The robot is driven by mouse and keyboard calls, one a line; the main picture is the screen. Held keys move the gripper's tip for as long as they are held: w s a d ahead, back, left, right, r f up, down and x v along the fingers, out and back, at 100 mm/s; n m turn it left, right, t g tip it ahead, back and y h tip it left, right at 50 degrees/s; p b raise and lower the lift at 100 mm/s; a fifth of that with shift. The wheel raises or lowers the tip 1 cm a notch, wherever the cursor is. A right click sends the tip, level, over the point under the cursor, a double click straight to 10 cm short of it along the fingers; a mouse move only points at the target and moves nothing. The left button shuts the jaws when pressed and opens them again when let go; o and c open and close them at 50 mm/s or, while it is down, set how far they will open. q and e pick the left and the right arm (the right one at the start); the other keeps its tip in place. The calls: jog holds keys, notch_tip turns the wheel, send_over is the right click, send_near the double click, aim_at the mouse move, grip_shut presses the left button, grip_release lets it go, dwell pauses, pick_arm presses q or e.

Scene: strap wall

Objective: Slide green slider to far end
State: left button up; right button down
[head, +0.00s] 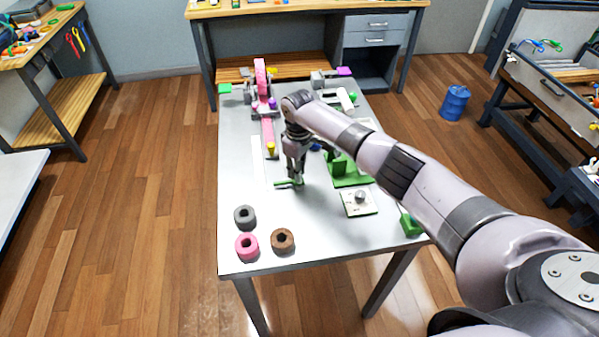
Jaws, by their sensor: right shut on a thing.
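My right gripper (296,180) reaches down over the middle of the grey-white table (325,240). It is shut on a small green piece (282,185), which looks like the green slider and shows just left of the fingertips. The fingers and arm hide part of it, and its track cannot be made out clearly. A narrow white strip (257,160) lies left of the gripper. My left gripper is not in view.
Grey (237,218), pink (240,250) and brown (275,244) rings lie at the table's near left. A white plate with a knob (360,199) and a green fixture (350,178) stand right of the gripper. A pink strap fixture (261,80) stands at the far left.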

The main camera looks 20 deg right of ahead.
jog(key=shift+s+a+f, duration=0.1)
jog(key=shift+s+f, duration=0.05)
jog(key=shift+s, duration=0.05)
jog(key=c, duration=1.9)
grip_release()
jog(key=o, duration=0.4)
jog(key=shift+s, duration=0.1)
jog(key=shift+o, duration=0.3)
jog(key=shift+r, duration=0.25)
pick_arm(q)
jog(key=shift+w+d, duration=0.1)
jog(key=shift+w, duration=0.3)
pick_arm(e)
notch_tip(320, 180, up, 12)
jog(key=shift+f, duration=0.15)
